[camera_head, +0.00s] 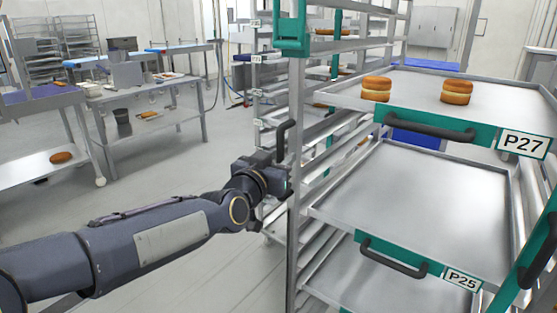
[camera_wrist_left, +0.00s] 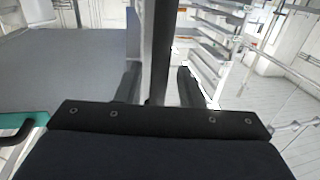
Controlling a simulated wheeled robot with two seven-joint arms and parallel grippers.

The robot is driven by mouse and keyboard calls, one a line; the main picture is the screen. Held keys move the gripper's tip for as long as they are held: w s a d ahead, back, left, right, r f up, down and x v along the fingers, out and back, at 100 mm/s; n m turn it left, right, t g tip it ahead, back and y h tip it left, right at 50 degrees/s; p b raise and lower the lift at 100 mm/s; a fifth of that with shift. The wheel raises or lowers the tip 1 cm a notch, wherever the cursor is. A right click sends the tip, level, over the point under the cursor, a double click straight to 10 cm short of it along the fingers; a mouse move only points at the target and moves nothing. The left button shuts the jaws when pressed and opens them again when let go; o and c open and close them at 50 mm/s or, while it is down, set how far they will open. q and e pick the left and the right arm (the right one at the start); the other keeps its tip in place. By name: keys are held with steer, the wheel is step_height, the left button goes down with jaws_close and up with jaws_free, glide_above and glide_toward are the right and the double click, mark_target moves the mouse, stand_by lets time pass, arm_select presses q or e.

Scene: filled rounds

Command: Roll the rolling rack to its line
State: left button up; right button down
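The rolling rack (camera_head: 297,170) stands close in front of me at the right, with metal posts, teal brackets and trays on several levels. A black upright handle (camera_head: 284,140) is on its left front post. My left gripper (camera_head: 283,186) is at that post, just below the handle. In the left wrist view, the fingers of my left gripper (camera_wrist_left: 158,88) are spread on either side of the grey post (camera_wrist_left: 160,45), with a gap at the right finger. Contact with the post or handle cannot be told. No floor line is visible.
The rack's pulled-out tray P27 (camera_head: 430,88) carries two filled rounds (camera_head: 376,88) (camera_head: 456,92). Tray P25 (camera_head: 400,200) below looks empty. Steel worktables (camera_head: 140,90) stand at the back left. Another rack (camera_head: 265,100) is behind. The grey floor (camera_head: 190,165) between is open.

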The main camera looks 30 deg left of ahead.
arm_select(q)
steer(key=s+d, duration=0.1)
steer(key=s, duration=0.6)
steer(key=shift+s, duration=0.35)
steer(key=s+d+f+g+h+p, duration=0.3)
steer(key=s+d+f+g+p, duration=0.2)
steer(key=s, duration=0.4)
steer(key=s+d+f+g+h+p, duration=0.3)
steer(key=s+d+f+g+p, duration=0.2)
steer(key=s, duration=0.4)
steer(key=shift+s+d+g+p, duration=0.2)
steer(key=shift+d+g+p, duration=0.6)
steer(key=shift+d+g, duration=0.3)
